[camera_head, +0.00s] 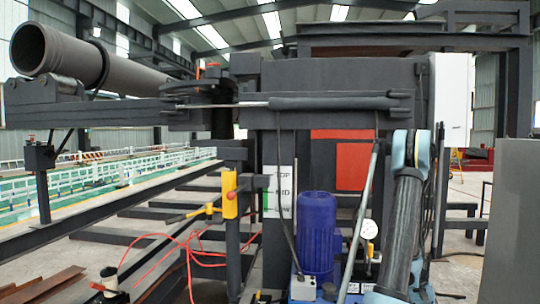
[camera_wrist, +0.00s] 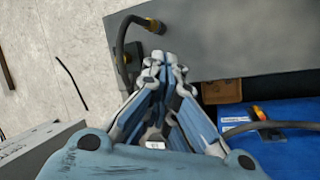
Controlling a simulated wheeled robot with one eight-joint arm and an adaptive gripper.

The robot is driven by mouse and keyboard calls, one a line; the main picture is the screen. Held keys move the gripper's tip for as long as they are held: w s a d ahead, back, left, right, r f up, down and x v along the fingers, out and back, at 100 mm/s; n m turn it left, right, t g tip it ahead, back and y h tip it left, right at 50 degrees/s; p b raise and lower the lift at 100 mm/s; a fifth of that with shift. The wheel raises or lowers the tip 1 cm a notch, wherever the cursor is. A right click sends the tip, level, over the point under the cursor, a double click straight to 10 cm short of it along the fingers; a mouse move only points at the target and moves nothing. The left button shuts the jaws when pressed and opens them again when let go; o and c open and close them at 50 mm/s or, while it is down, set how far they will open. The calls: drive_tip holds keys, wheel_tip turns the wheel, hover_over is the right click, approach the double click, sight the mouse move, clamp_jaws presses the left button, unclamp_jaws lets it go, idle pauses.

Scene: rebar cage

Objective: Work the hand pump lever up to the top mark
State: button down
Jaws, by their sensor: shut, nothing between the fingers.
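My gripper (camera_wrist: 162,62) is shut and empty in the wrist view, its fingertips over the edge of a grey panel (camera_wrist: 230,40). In the head view my arm rises at the right; I cannot make out the fingers there. A white mark board (camera_head: 280,190) reads TOP above MID. A thin dark rod (camera_head: 287,215) slants down across the board's front. A thicker grey rod (camera_head: 361,215) leans upright to the right of the blue motor (camera_head: 317,235). I cannot tell which rod is the pump lever. The lever is not clearly seen in the wrist view.
A round gauge (camera_head: 369,229) sits beside the motor. A black hose with a brass end (camera_wrist: 135,30) lies close to my fingertips. A blue surface (camera_wrist: 275,140) is at lower right. A yellow box (camera_head: 230,195) and red hoses (camera_head: 185,250) are to the left.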

drive_tip(key=d+v, duration=0.2)
drive_tip(key=v, duration=0.8)
drive_tip(key=d+r+v, duration=0.1)
drive_tip(key=d+v, duration=0.1)
drive_tip(key=v, duration=0.9)
drive_tip(key=shift+d+r, duration=0.15)
drive_tip(key=shift+d, duration=0.35)
idle(1.1)
drive_tip(key=shift+s+f, duration=0.35)
drive_tip(key=shift+f, duration=0.25)
drive_tip(key=shift+s+f, duration=0.1)
drive_tip(key=shift+f, duration=0.05)
drive_tip(key=shift+s+f, duration=0.3)
drive_tip(key=shift+f, duration=0.15)
drive_tip(key=shift+s+f, duration=0.4)
drive_tip(key=shift+f, duration=0.15)
